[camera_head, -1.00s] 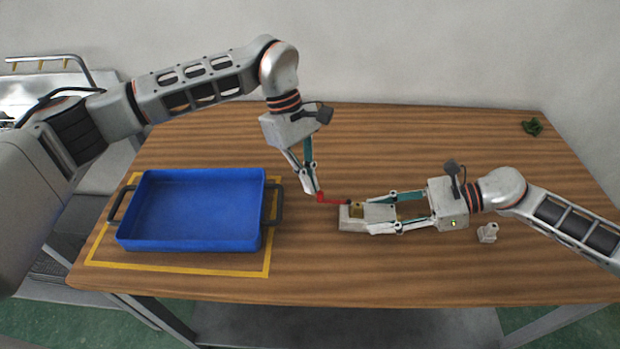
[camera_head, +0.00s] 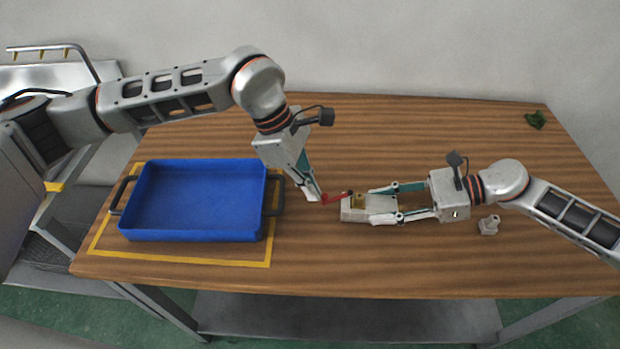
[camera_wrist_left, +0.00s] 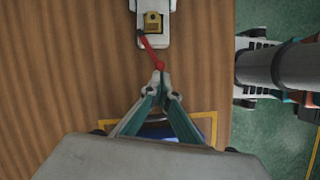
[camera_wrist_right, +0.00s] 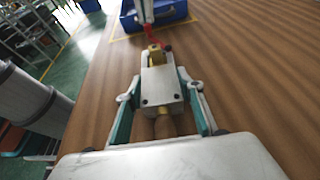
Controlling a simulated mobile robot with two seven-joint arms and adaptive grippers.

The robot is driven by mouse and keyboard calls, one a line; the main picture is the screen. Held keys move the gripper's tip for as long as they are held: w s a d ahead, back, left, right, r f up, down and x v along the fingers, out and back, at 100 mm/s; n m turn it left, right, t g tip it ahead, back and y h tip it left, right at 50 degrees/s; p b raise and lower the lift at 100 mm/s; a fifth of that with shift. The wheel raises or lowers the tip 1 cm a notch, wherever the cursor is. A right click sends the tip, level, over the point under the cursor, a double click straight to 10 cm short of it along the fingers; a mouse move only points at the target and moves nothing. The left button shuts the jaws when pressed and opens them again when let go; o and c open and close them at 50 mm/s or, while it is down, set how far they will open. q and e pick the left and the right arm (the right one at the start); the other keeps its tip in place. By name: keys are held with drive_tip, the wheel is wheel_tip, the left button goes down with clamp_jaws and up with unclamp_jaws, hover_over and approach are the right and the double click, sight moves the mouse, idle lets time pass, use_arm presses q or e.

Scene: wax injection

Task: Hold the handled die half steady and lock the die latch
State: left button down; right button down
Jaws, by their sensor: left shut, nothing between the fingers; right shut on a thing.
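The grey metal die (camera_head: 355,214) lies on the table with a brass block (camera_wrist_left: 153,22) at its left end. Its red latch lever (camera_head: 336,198) points left from that end, angled slightly to the front; it also shows in the left wrist view (camera_wrist_left: 150,50). My left gripper (camera_head: 317,199) is shut and empty, its tips at the lever's free end, touching or nearly so. My right gripper (camera_head: 372,205) is shut on the handled die half, one finger on each side. In the right wrist view the brown handle (camera_wrist_right: 165,127) points back between the fingers.
A blue tray (camera_head: 190,236) with dark handles stands inside a yellow outline at the left. A small grey part (camera_head: 489,225) stands beside my right wrist. A green object (camera_head: 535,120) lies at the far right corner. The table behind the die is clear.

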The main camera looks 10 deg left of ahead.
use_arm(q)
drive_tip(key=s+n, duration=0.1)
drive_tip(key=s+d+n+t, duration=0.1)
drive_tip(key=shift+d+n, duration=0.1)
drive_tip(key=shift+n, duration=0.2)
drive_tip(key=shift+s+d, duration=1.3)
drive_tip(key=shift+d, duration=0.3)
drive_tip(key=shift+w, duration=0.25)
drive_tip(key=shift+w, duration=0.6)
